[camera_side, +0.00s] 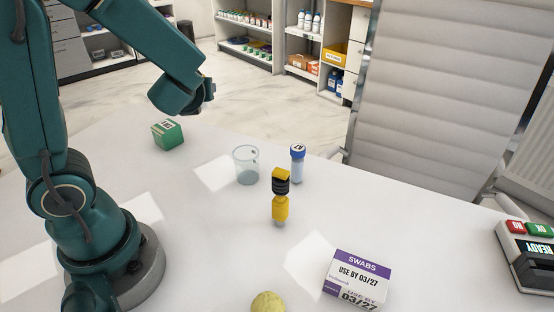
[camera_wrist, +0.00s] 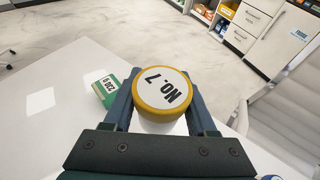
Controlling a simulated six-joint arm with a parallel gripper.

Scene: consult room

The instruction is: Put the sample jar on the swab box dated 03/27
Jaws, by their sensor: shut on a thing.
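In the wrist view a jar with a white, yellow-rimmed lid (camera_wrist: 162,88) marked "NO. 7" sits between the two fingers of my gripper (camera_wrist: 163,112). The gripper is shut on it, with the lid facing the camera. In the side view my gripper (camera_side: 204,93) is raised at the far left of the table, and the jar is hidden behind my wrist. The white and purple swab box (camera_side: 355,280), reading "USE BY 03/27", lies at the front right of the table, far from my gripper. Its top shows nothing on it.
A green box (camera_side: 168,134), clear cup (camera_side: 246,165), blue-capped tube (camera_side: 298,165) and yellow-black object (camera_side: 280,197) stand on the table. A yellowish ball (camera_side: 268,302) is left of the swab box. A terminal (camera_side: 527,250) is at the right edge; a chair (camera_side: 430,90) stands behind.

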